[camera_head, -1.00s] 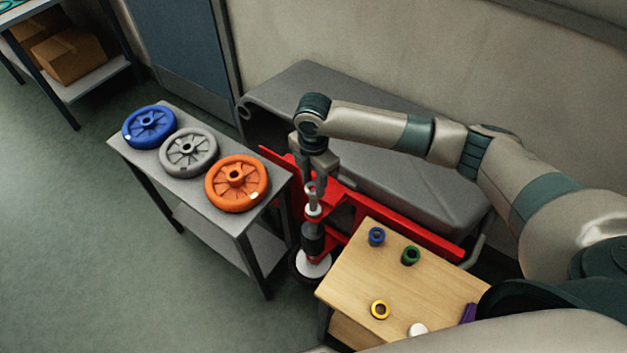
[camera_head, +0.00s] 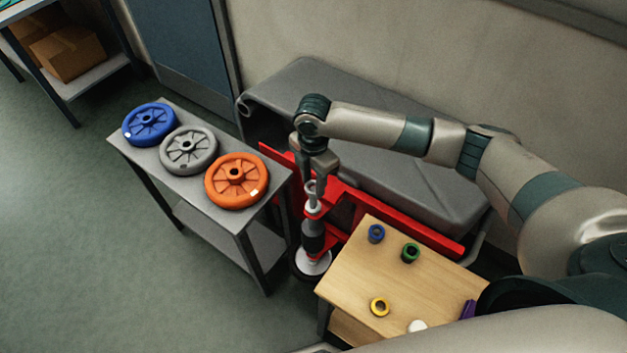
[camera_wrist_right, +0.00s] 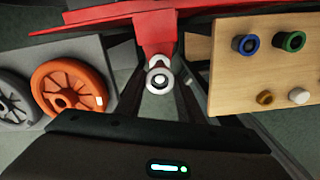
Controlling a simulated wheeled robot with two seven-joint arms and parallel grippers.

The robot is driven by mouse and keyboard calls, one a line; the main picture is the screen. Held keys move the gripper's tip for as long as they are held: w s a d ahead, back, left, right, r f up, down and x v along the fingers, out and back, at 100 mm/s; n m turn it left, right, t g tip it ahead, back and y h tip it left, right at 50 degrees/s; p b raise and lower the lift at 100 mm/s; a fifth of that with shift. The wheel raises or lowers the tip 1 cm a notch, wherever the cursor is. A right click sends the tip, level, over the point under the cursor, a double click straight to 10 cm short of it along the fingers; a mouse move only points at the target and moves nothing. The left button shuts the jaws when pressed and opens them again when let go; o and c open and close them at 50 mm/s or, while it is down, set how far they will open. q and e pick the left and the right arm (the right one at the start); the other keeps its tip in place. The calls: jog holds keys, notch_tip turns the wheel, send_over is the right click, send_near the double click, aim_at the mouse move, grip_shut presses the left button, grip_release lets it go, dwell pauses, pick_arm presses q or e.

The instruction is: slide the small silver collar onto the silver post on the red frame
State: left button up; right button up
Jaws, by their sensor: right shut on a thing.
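My right gripper (camera_head: 317,184) points down over the red frame (camera_head: 345,205) and is shut on the small silver collar (camera_head: 311,188). In the right wrist view the collar (camera_wrist_right: 160,81) shows as a pale ring between the dark fingers. The silver post (camera_head: 313,208) stands on the red frame, directly below the collar in the head view. In the right wrist view a second pale ring shows at the edge of the red frame (camera_wrist_right: 155,30), just beyond the collar. I cannot tell whether the collar is around the post or just above it. My left gripper is not in view.
A grey stand (camera_head: 240,222) with blue (camera_head: 150,124), grey (camera_head: 189,150) and orange (camera_head: 237,181) wheels is on the left. A wooden table (camera_head: 350,275) with blue (camera_head: 376,233), green (camera_head: 410,253) and yellow (camera_head: 380,307) rings is on the right. A grey tank (camera_head: 400,175) stands behind.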

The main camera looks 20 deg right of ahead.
jog(key=shift+f, duration=0.25)
jog(key=shift+f, duration=0.65)
jog(key=o, duration=1.2)
jog(key=shift+r+p, duration=1.5)
jog(key=shift+p, duration=0.1)
jog(key=shift+r, duration=0.1)
